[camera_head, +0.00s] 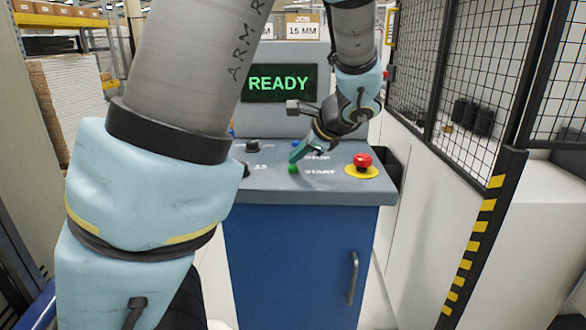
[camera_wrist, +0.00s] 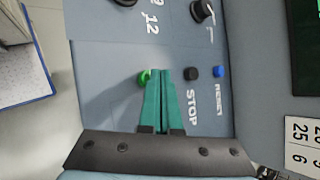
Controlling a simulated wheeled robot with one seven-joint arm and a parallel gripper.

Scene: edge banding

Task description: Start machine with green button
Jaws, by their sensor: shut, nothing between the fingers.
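The green START button (camera_head: 294,169) is on the sloped grey control panel (camera_head: 262,181) of the blue cabinet. My gripper (camera_head: 295,158) is shut and empty, its teal fingers pointing down just above the button in the head view. In the wrist view my fingertips (camera_wrist: 161,72) are beside the green button (camera_wrist: 145,77) and partly cover it. I cannot tell whether they touch it. The screen (camera_head: 278,83) above the panel reads READY.
A black STOP button (camera_wrist: 191,73) and a blue RESET button (camera_wrist: 218,71) sit close beside my fingers. A red emergency stop (camera_head: 362,159) on a yellow disc is to the right. Black knobs (camera_head: 252,146) are on the left. A mesh fence (camera_head: 478,70) stands at the right.

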